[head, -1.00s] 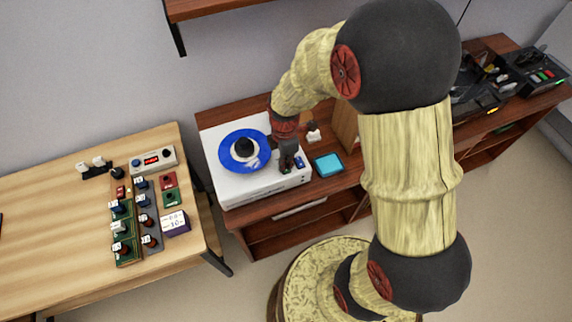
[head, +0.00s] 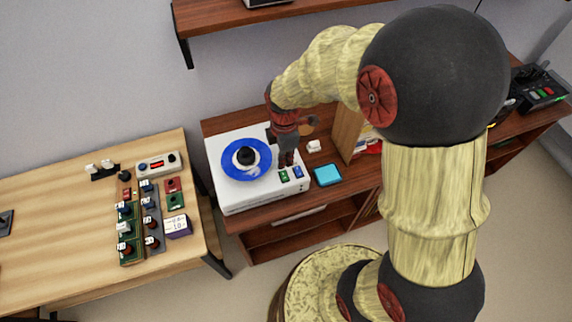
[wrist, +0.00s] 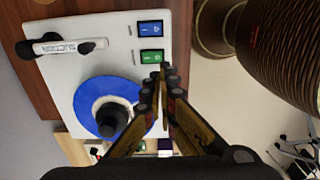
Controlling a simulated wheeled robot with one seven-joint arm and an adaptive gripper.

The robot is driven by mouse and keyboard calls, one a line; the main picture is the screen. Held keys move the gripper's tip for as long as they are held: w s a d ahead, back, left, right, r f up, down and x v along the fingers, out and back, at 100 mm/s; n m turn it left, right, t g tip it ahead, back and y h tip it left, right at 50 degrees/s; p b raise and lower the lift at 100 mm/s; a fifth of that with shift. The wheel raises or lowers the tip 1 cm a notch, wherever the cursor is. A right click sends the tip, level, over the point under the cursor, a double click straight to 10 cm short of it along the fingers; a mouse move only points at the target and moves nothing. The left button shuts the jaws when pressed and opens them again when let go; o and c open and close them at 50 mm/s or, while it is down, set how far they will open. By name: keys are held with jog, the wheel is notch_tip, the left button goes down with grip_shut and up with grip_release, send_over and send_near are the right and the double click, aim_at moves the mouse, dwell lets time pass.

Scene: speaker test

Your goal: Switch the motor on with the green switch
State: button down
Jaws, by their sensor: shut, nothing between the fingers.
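The motor unit is a white box (head: 235,200) with a blue disc (head: 232,172) and a black hub (head: 246,156) on top. The green switch (head: 284,176) sits near its front right edge, beside a blue switch (head: 298,172). In the wrist view the green switch (wrist: 152,57) lies just past my fingertips, with the blue switch (wrist: 151,29) beyond it. My gripper (head: 287,160) is shut and empty, pointing down just behind the green switch; the fingertips (wrist: 163,72) also show in the wrist view. I cannot tell whether they touch the box.
A cyan block (head: 327,175) and a small white object (head: 314,146) lie right of the box on the dark wooden cabinet (head: 260,222). A light wooden table (head: 60,210) with several control modules stands left. A wall shelf (head: 225,27) hangs above.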

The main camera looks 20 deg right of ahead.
jog(key=r, duration=0.5)
jog(key=shift+s+d+p, duration=0.15)
jog(key=shift+s+p, duration=0.15)
jog(key=shift+s, duration=0.1)
jog(key=s+d+r+m+t+b, duration=0.2)
jog(key=s+r+m+t+b, duration=0.3)
jog(key=s+r+m, duration=0.8)
jog(key=s+m, duration=0.2)
jog(key=m, duration=0.3)
jog(key=shift+r+t, duration=0.3)
jog(key=shift+w, duration=0.1)
